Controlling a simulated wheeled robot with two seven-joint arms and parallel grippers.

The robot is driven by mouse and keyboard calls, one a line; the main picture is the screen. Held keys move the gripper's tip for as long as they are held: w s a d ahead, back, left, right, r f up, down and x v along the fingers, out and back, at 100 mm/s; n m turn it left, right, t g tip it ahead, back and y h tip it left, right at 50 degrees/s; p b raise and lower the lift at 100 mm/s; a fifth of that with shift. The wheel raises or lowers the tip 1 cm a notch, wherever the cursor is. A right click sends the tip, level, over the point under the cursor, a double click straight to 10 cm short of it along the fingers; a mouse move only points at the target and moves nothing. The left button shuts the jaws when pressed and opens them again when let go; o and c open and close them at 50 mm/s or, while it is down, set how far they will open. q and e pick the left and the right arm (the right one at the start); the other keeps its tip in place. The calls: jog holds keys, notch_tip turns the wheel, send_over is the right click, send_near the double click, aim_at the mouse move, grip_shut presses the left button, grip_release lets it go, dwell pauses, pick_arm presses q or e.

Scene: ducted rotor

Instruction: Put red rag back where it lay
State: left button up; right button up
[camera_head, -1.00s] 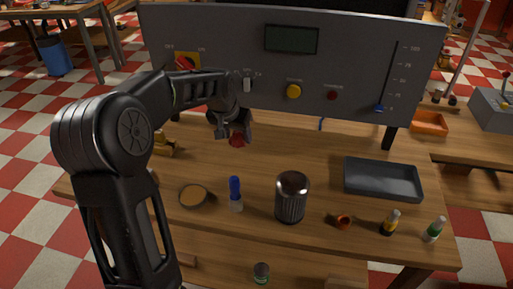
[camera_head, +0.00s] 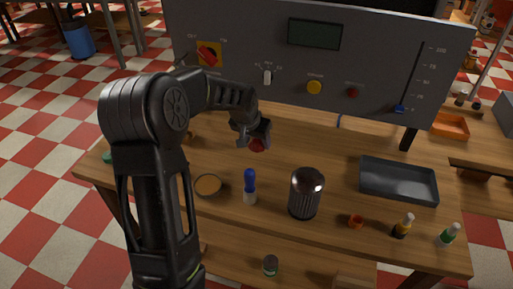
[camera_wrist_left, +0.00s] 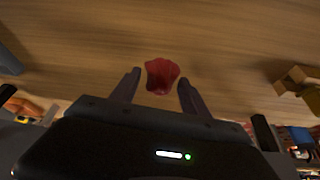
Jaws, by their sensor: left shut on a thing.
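The red rag (camera_head: 257,145) is a small crumpled bundle in my left gripper (camera_head: 255,135), above the wooden bench behind the blue-capped bottle (camera_head: 250,187). In the left wrist view the rag (camera_wrist_left: 162,77) sits between the two fingertips of the left gripper (camera_wrist_left: 160,80), with bare wood beyond it. The gripper is shut on the rag. I cannot tell its exact height above the wood. My right gripper is not in view.
A grey control panel (camera_head: 225,22) stands along the back. A tan-filled dish (camera_head: 208,185), a dark ribbed canister (camera_head: 305,194), an orange piece (camera_head: 355,221) and small bottles (camera_head: 403,226) line the front. A black tray (camera_head: 398,181) lies right. Bare wood surrounds the gripper.

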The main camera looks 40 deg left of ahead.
aim_at(256, 148)
pick_arm(q)
jog(key=shift+f, duration=0.1)
notch_tip(256, 148, down, 4)
jog(key=shift+r+p, duration=0.2)
jog(key=shift+p, duration=0.15)
jog(key=o, duration=1.4)
jog(key=shift+o, duration=0.2)
jog(key=shift+r, duration=0.15)
jog(key=b+v, duration=0.1)
jog(key=v, duration=1)
jog(key=shift+s+r, duration=0.2)
jog(key=shift+r, duration=0.15)
